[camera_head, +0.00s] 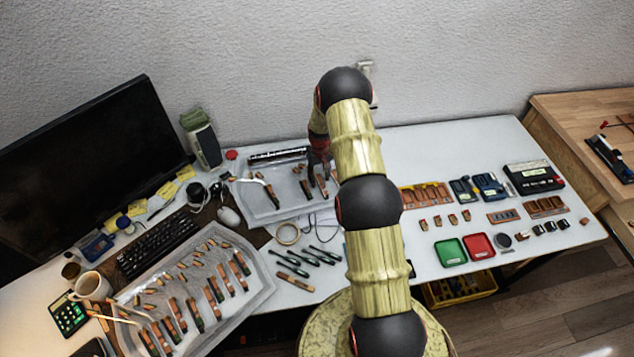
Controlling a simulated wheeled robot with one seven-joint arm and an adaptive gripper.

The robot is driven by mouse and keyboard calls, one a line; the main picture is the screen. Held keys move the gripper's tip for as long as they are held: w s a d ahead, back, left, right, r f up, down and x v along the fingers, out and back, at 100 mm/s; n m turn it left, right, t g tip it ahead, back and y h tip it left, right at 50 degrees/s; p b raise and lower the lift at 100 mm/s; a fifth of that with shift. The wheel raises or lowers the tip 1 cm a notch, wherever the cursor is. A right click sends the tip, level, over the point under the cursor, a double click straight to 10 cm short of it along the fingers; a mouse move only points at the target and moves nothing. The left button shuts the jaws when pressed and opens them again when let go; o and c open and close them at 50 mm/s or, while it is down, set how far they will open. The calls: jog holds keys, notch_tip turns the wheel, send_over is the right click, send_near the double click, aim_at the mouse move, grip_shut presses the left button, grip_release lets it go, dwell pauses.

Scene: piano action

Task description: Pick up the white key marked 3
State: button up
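No white key marked 3 can be made out; the parts are too small to read any marking. The back tray (262,214) is pale and holds a few slender brown and dark pieces, among them a tilted piece (270,192) at its left and an upright-looking piece (306,190) nearer my gripper. My gripper (321,172) is over the right part of this tray, pointing down among the pieces. Its fingers are small and dark, partly hidden by the wrist, so I cannot tell whether they are open or hold anything.
A larger front tray (262,292) holds several brown-and-dark pieces. Green-handled tools (293,270) and a tape ring (287,234) lie between. A monitor (85,165), keyboard (158,244) and mug (92,287) crowd the left. Green (450,252) and red (479,246) trays lie right.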

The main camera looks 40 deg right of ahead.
jog(key=shift+c, duration=1.2)
grip_shut()
jog(key=shift+r, duration=0.1)
